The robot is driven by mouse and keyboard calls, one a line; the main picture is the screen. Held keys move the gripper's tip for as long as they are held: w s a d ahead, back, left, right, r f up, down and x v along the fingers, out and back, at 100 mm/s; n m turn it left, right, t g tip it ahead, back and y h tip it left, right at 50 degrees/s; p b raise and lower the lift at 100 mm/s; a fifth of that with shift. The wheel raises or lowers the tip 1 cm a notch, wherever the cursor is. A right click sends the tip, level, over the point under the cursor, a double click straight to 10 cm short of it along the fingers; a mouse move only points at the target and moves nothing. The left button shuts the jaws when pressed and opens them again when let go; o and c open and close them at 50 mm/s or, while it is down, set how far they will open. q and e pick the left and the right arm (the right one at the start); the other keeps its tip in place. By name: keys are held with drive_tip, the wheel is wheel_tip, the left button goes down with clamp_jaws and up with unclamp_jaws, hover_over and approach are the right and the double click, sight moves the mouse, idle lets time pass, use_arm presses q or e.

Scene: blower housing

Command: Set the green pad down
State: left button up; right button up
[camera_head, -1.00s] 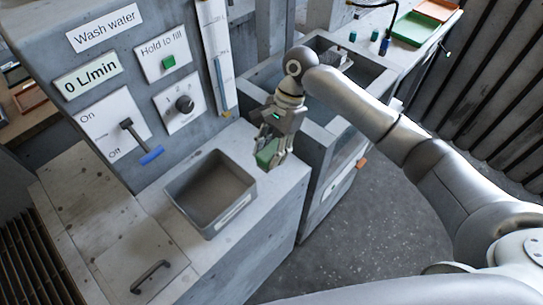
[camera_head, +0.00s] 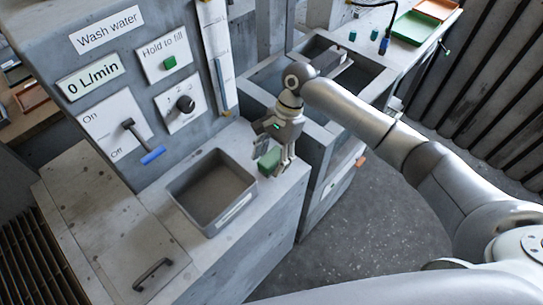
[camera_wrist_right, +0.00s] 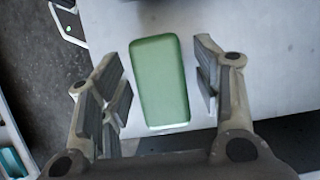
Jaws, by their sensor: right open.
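The green pad (camera_wrist_right: 159,82) lies on the light grey worktop (camera_wrist_right: 258,70), between the fingers of my right gripper (camera_wrist_right: 163,95) in the right wrist view. Both fingers stand apart from its long sides, with gaps left and right, so the gripper is open. In the head view the green pad (camera_head: 269,160) shows beside the right gripper (camera_head: 273,160), at the right of the grey bin and near the worktop's right edge. The gripper partly hides it there. My left gripper is not in view.
An open grey bin (camera_head: 211,190) stands just left of the pad. The control panel (camera_head: 120,75) with a lever (camera_head: 135,137) rises behind it. A sink basin (camera_head: 352,78) lies to the right. Green (camera_head: 411,29) and orange (camera_head: 437,9) trays are at the back right.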

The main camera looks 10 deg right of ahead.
drive_tip(key=b+v, duration=0.2)
drive_tip(key=v, duration=1)
drive_tip(key=shift+s, duration=0.15)
